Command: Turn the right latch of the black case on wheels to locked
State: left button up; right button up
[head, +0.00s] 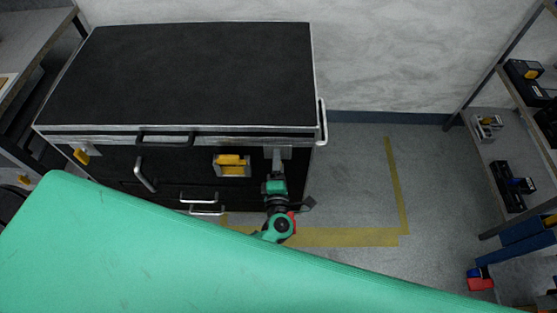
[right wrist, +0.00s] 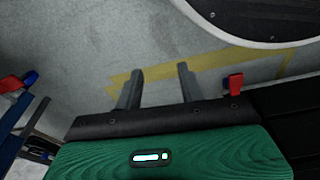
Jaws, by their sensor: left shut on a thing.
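The black case (head: 190,75) with silver edges stands against the wall in the head view. A yellow latch (head: 81,156) shows at the left of its front, and a yellow part in a silver frame (head: 231,170) sits right of the middle. My left gripper (head: 278,153) is shut at the right end of the front, under the lid edge. It appears to be on the right latch, which its fingers hide, so I cannot tell how the latch is turned. My right gripper (right wrist: 158,88) is open, with nothing between its fingers, above the floor.
Silver handles (head: 145,174) stick out from the case front. A shelf rack (head: 488,155) with boxes and tools stands at the right. The grey floor with yellow tape (head: 396,185) is clear between case and rack. A bench (head: 30,40) stands at the left.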

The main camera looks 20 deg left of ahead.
pick_arm(q)
jog(key=shift+m+p, duration=0.65)
jog(key=shift+m, duration=0.25)
pick_arm(e)
jog(key=shift+s+d+f, duration=0.2)
jog(key=shift+s+f, duration=0.3)
jog(key=shift+f, duration=0.25)
jog(key=shift+s+d+f, duration=0.2)
jog(key=shift+s+f, duration=0.25)
jog(key=shift+f, duration=0.25)
jog(key=shift+s+d+f, duration=0.2)
jog(key=shift+s+f, duration=0.3)
jog(key=shift+f, duration=0.25)
pick_arm(q)
jog(key=shift+f, duration=0.1)
jog(key=o, duration=1)
jog(key=b+v, duration=0.1)
jog(key=v, duration=1.2)
jog(key=shift+s, duration=0.4)
pick_arm(e)
jog(key=shift+w+a+r, duration=0.25)
jog(key=shift+w+r, duration=0.4)
jog(key=shift+r, duration=0.25)
jog(key=shift+w+a+r, duration=0.25)
jog(key=shift+w+r, duration=0.35)
jog(key=shift+r, duration=0.3)
pick_arm(q)
jog(key=shift+d, duration=0.15)
